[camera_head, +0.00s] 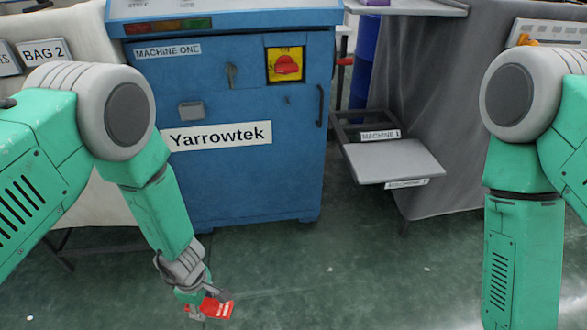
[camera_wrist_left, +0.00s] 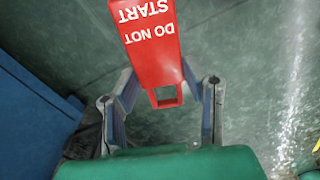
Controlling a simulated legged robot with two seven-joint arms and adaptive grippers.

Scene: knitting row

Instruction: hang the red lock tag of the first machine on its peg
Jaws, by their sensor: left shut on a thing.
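The red lock tag (camera_head: 217,308) is in my left gripper (camera_head: 205,298), low over the green floor in front of the blue machine. In the left wrist view the tag (camera_wrist_left: 150,45) reads "DO NOT START" upside down, and its slotted end lies between the fingers of my left gripper (camera_wrist_left: 160,95), which is shut on it. The first machine (camera_head: 250,180) is labelled "MACHINE ONE" and has a red knob on a yellow plate (camera_head: 285,65). My right gripper is out of view.
A grey shelf (camera_head: 395,162) labelled "MACHINE 1" juts out to the right of the machine. A grey cloth-covered table (camera_head: 440,100) stands behind it, with a blue drum (camera_head: 364,60) alongside. The floor (camera_head: 370,265) ahead is clear.

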